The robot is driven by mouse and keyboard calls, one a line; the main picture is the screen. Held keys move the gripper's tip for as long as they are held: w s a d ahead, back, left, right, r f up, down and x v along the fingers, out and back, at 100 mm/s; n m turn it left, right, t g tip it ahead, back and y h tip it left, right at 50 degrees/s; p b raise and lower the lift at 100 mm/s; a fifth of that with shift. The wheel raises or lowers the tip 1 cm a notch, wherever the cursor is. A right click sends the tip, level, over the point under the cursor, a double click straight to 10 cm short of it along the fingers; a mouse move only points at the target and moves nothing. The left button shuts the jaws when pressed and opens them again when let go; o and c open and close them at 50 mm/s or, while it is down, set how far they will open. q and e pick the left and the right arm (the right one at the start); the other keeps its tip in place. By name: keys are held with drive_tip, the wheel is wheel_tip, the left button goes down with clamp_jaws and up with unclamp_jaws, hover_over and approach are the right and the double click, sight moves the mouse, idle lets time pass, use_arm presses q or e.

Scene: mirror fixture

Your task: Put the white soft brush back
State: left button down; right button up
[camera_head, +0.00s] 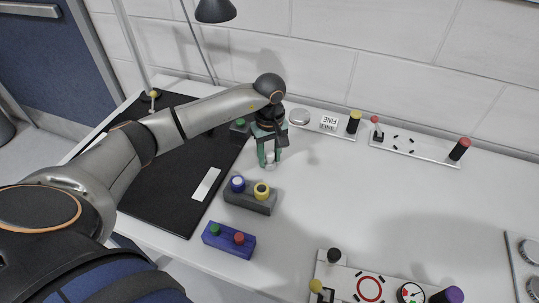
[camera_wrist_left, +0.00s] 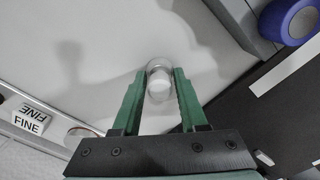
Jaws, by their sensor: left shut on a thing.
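My left gripper (camera_head: 269,160) has green fingers and points down over the white table, behind the grey holder. It is shut on a small white round piece with a clear rim, taken as the white soft brush (camera_head: 271,167). In the left wrist view the brush (camera_wrist_left: 160,82) shows between the fingertips (camera_wrist_left: 160,84), seen nearly end-on, so its full shape is hidden. The grey holder (camera_head: 247,204) holds a blue piece (camera_head: 237,184) and a yellow-ringed piece (camera_head: 261,190). My right gripper is not in view.
Plates with knobs (camera_head: 415,146) lie along the wall, one with a FINE label (camera_head: 328,123). A dial panel (camera_head: 390,291) is at front right. The middle table is clear.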

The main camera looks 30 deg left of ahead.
sight(269, 152)
use_arm(q)
drive_tip(key=shift+c, duration=2.2)
unclamp_jaws()
wheel_tip(269, 152, up, 12)
drive_tip(key=shift+r, duration=0.2)
